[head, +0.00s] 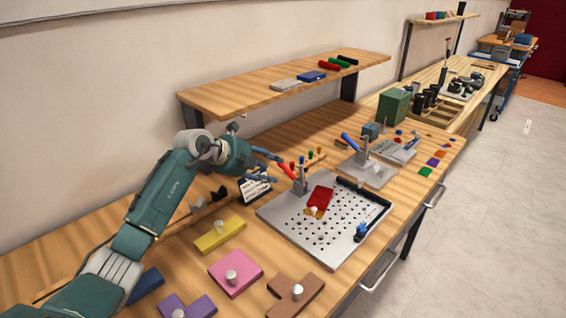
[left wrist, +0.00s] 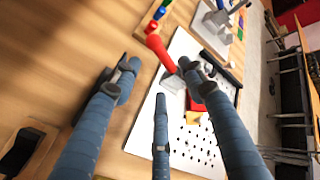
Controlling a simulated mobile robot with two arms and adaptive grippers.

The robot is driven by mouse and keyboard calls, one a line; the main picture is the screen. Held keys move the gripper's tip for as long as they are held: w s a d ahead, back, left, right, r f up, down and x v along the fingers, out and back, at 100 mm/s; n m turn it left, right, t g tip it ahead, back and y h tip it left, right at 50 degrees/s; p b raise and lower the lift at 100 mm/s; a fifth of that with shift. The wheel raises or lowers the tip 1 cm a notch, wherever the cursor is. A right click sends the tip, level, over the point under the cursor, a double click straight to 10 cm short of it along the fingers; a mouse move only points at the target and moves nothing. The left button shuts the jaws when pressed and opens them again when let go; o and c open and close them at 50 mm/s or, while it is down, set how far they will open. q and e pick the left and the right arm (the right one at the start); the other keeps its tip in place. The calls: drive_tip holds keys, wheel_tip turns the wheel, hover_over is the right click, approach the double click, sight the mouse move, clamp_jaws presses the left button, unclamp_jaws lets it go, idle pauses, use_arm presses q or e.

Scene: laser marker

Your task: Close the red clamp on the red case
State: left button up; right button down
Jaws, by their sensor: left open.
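The red clamp (head: 288,170) stands at the left part of a perforated metal plate, its red handle raised and slanting up to the left. The red case (head: 321,196) lies on the plate just right of the clamp base, with an orange part at its near end. My left gripper (head: 273,168) is open and empty, at the upper end of the red handle. In the left wrist view the red handle (left wrist: 159,49) shows beyond the spread fingers (left wrist: 160,77); the case (left wrist: 194,103) is partly hidden by the right finger. I cannot tell whether any finger touches the handle. My right gripper is out of view.
The perforated plate (head: 275,213) lies on the wooden bench. A blue-handled clamp (head: 352,143) stands behind it to the right. A shelf (head: 230,98) is above and behind my gripper. Yellow (head: 213,238), pink (head: 250,270) and brown (head: 310,283) blocks with knobs lie in front.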

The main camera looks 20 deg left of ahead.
sight(289, 173)
use_arm(q)
drive_tip(key=p+x, duration=0.1)
drive_tip(key=x, duration=0.6)
drive_tip(key=shift+w+d, duration=0.1)
drive_tip(key=shift+d, duration=0.05)
drive_tip(key=shift+c, duration=0.5)
clamp_jaws()
